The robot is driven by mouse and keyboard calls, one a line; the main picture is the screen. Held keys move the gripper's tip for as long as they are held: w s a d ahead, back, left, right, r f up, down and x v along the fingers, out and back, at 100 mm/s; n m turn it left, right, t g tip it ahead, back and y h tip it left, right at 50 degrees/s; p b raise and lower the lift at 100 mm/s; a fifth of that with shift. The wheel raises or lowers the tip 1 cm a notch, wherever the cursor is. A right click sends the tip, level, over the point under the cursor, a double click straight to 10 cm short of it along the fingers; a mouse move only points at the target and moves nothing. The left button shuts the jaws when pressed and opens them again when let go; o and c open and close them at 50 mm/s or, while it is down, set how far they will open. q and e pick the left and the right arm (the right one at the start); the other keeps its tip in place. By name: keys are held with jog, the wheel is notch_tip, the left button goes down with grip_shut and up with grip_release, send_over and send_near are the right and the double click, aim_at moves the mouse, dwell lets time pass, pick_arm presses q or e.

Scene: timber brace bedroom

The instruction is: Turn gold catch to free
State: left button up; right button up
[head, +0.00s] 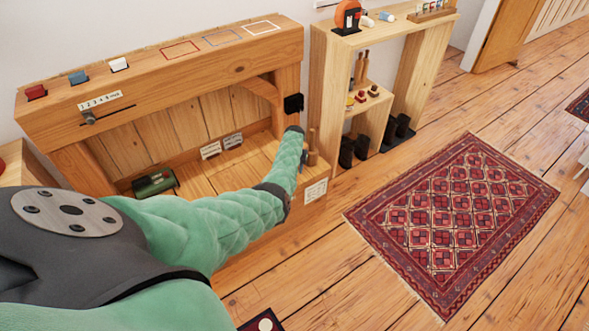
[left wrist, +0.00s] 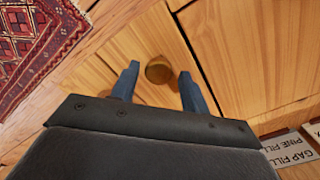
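In the left wrist view, a round brownish-gold knob (left wrist: 159,70) stands out from a pale wooden surface. It looks like the gold catch, but its marking and turned position cannot be read. My left gripper (left wrist: 158,88) is open, with one blue-grey finger on each side of the knob and visible gaps between. In the head view, my left arm reaches to the right end of the wooden bench unit (head: 150,82), beside a small upright wooden peg (head: 312,148). The forearm and wrist hide most of the gripper there. My right gripper is in neither view.
A black block (head: 293,103) sits on the bench's right post, just above my wrist. A green object (head: 154,182) lies inside the bench. An open wooden shelf (head: 322,85) stands close on the right. A red rug (head: 450,215) lies on open floor.

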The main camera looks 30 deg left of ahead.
pick_arm(q)
jog(key=shift+o, duration=0.2)
jog(key=shift+d, duration=0.1)
jog(key=shift+r, duration=0.25)
notch_tip(320, 180, up, 6)
jog(key=shift+f+p, duration=0.15)
jog(key=shift+p, duration=0.35)
jog(key=shift+r, duration=0.75)
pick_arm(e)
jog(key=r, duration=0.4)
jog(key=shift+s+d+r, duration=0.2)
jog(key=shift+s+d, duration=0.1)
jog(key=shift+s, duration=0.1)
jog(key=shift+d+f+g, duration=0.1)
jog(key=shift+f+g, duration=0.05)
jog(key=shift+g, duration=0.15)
